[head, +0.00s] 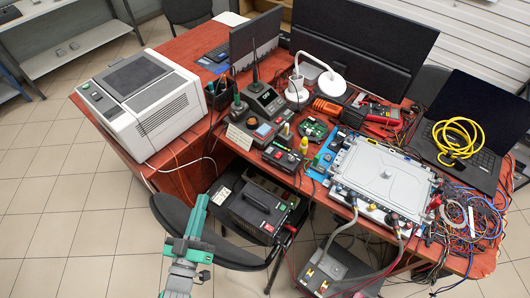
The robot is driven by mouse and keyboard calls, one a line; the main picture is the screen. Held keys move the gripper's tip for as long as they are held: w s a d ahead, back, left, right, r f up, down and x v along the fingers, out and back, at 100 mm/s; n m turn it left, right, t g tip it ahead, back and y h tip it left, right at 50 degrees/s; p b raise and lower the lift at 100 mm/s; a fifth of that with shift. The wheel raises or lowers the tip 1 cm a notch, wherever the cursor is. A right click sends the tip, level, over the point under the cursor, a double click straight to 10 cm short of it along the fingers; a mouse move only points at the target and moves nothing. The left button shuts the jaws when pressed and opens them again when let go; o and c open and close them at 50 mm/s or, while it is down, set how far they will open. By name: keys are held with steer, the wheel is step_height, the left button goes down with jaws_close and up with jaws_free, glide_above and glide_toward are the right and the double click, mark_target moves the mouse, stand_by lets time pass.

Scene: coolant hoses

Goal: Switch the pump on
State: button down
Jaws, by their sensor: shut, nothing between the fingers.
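A dark box (335,272) with grey hoses (352,230) stands low at the front right, below the bench edge. The hoses run up to the fittings on a flat silver plate unit (383,172) on the bench.
The black chair (170,213) stands between my gripper and the bench (195,48). A large grey-white machine (145,100) sits at the bench's left. Tools, a laptop (470,130), a yellow cable coil (459,138) and tangled wires crowd the right. Tiled floor at left is clear.

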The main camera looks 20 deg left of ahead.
steer(key=w+a+r+h, duration=0.1)
steer(key=w+a+r, duration=0.1)
steer(key=w+a, duration=0.4)
steer(key=w+d+f+m+g+h, duration=0.2)
steer(key=w+d+m+h, duration=0.1)
steer(key=w, duration=0.4)
steer(key=w+d+f+m+g+h, duration=0.1)
steer(key=w+d+m+g+h, duration=0.2)
steer(key=w+d+m, duration=0.3)
steer(key=w+d, duration=0.1)
steer(key=d, duration=0.1)
steer(key=shift+w+d+f+g, duration=0.3)
steer(key=shift+w+f, duration=0.05)
steer(key=shift+f, duration=0.05)
